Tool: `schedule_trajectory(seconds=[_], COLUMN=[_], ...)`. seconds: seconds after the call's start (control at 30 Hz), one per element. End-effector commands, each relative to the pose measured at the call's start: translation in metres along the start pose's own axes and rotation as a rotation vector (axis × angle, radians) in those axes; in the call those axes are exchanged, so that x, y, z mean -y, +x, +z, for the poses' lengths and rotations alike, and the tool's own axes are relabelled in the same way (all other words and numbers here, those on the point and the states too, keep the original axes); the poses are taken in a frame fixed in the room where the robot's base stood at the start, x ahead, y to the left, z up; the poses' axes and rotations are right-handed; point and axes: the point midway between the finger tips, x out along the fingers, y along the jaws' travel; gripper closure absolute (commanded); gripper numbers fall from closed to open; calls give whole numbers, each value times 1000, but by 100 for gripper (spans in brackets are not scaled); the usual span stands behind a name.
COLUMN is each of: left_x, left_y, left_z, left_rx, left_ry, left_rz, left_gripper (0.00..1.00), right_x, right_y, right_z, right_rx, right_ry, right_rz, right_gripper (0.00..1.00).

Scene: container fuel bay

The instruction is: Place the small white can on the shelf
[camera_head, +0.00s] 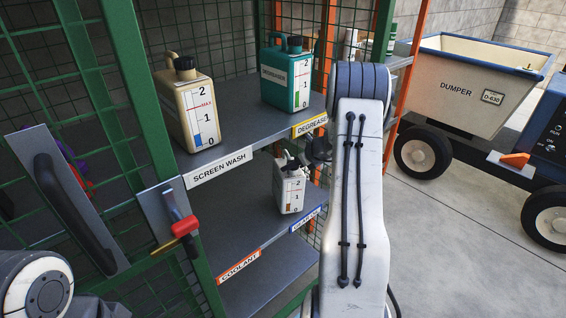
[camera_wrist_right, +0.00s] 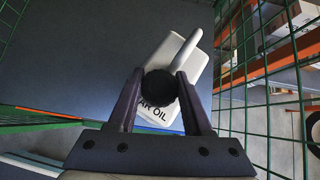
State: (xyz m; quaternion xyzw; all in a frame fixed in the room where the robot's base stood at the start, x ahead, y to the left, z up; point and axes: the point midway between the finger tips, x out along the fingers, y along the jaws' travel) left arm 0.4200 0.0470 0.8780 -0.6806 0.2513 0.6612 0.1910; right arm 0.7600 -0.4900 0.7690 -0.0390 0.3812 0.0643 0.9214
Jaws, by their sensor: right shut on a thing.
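The small white can (camera_head: 291,190) has a dark cap and a level scale on its side. It appears upright over the right part of the middle shelf (camera_head: 237,225), just behind a blue label on the front edge. I cannot tell whether its base touches the shelf. My right gripper (camera_head: 307,155) reaches in from the right and is shut at the top of the can. In the right wrist view, the fingers (camera_wrist_right: 160,88) close around the black cap of the can (camera_wrist_right: 190,62), and part of "GEAR OIL" shows. My left gripper is out of view.
The shelf above holds a beige screen wash can (camera_head: 187,105) and a green degreaser can (camera_head: 286,78). Orange "COOLANT" and blue labels mark the middle shelf, whose left part is bare. A green mesh door (camera_head: 125,120) stands open at left. A dumper (camera_head: 465,85) stands at right.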

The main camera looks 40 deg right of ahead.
Motion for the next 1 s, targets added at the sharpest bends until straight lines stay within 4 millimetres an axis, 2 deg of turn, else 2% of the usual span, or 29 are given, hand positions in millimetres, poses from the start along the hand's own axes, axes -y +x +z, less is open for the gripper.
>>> schedule_trajectory(seconds=[0.53,0.7,1.0], left_x=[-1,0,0], left_y=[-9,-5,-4], left_z=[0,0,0], left_rx=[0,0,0], left_ry=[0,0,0], left_rz=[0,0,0], left_gripper=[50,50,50], right_x=[2,1,1], right_y=[28,36,40], right_z=[32,22,16], right_rx=[5,4,-2], right_ry=[-3,0,2], right_rz=[-2,-2,-1], right_gripper=[100,100,100])
